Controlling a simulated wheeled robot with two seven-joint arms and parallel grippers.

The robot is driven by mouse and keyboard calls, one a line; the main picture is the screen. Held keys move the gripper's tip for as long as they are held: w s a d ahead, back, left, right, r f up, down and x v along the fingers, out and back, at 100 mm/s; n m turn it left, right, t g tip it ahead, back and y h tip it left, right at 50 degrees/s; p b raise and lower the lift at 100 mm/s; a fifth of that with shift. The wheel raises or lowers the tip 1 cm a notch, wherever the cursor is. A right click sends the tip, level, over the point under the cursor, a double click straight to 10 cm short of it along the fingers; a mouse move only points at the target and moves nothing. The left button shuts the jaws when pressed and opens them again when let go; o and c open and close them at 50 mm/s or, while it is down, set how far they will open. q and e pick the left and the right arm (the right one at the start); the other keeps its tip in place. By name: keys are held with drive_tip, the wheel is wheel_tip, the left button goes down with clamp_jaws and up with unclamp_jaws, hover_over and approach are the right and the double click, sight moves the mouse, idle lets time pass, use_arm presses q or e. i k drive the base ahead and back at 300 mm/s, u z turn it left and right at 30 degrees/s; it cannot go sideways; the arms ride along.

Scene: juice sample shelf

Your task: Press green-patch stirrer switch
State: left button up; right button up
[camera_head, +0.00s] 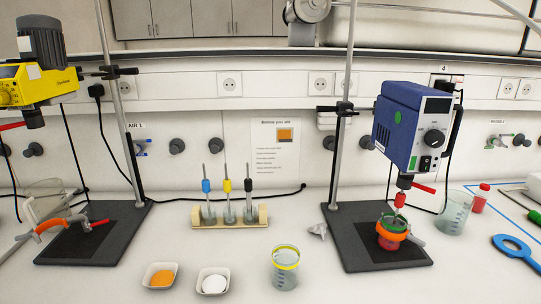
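The blue overhead stirrer (402,122) hangs on a stand at the right. It has a green patch (412,163) low on its light front edge and a green round spot on its side. A small dark switch (426,163) sits beside the patch, below a round black knob (433,138). The switch's position is too small to tell. The stirrer's shaft goes down to a vessel (392,232) with an orange-red band on the stand's dark base. Neither of my grippers is in view.
A yellow stirrer (32,80) hangs on the left stand. A wooden rack (230,217) with three stirring rods stands mid-bench. Two white dishes and a yellow-rimmed beaker (285,268) are in front. A beaker (455,212) and red-capped bottle (480,199) stand at the right.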

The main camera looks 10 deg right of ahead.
sight(425, 161)
drive_tip(key=u, duration=2.8)
drive_tip(key=k, duration=2.1)
drive_tip(key=z, duration=2.45)
drive_tip(key=i, duration=0.5)
drive_tip(key=u, duration=0.05)
